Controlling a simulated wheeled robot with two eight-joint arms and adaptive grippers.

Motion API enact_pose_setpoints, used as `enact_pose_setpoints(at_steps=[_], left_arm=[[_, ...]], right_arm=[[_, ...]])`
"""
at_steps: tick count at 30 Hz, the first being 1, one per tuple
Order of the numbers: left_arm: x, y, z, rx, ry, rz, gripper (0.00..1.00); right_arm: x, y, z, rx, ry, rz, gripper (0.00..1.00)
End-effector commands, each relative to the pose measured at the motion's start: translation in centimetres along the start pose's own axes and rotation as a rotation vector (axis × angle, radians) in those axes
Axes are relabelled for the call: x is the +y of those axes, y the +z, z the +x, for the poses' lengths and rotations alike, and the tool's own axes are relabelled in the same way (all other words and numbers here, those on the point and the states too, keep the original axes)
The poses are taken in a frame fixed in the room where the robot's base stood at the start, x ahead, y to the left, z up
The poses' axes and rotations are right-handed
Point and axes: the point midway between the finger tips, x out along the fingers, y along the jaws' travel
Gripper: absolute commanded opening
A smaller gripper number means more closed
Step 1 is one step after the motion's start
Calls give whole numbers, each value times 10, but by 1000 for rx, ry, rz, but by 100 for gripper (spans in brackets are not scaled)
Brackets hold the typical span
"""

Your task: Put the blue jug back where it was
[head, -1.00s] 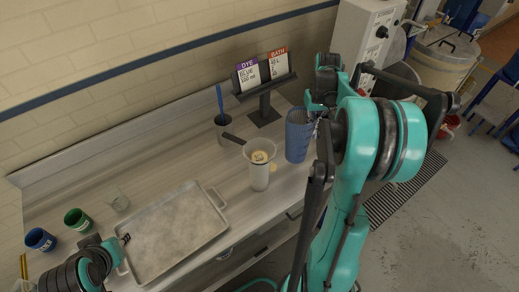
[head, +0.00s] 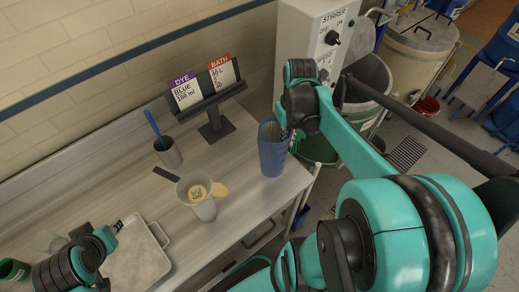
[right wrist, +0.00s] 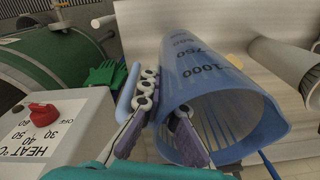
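The blue jug (head: 272,155) looks upright at the right end of the counter, to the right of the clear beaker. It also shows large in the right wrist view (right wrist: 205,75), with volume marks on its side and its open mouth toward the camera. My right gripper (right wrist: 160,138) is at the jug's handle and rim. Its two fingers are apart, with blue jug between and behind them. Whether they press on it is unclear, and in the head view they are mostly hidden. My left gripper (head: 108,240) is near the metal tray, its fingers unclear.
The beaker (head: 203,207) stands left of the jug, and a grey cup (head: 168,153) with a blue rod is behind it. The sign stand (head: 216,130) is at the back. A control box (head: 318,40) and drum (head: 412,55) lie beyond the counter's right end.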

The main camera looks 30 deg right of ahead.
Motion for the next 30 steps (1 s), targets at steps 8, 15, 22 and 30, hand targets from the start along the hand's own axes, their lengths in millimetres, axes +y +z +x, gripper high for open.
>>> enact_pose_setpoints(at_steps=[8, 15, 22, 30], left_arm=[[0, 7, 10, 0, 0, 0, 29], [0, 12, 16, 0, 0, 0, 29], [0, 13, 18, 0, 0, 0, 29], [0, 18, 24, 0, 0, 0, 29]], right_arm=[[-23, -44, 35, 1, 0, -8, 0], [-44, -88, 66, 1, 0, -4, 0], [-50, -101, 80, 1, 0, -2, 0], [-49, -99, 113, 1, 0, -1, 0]])
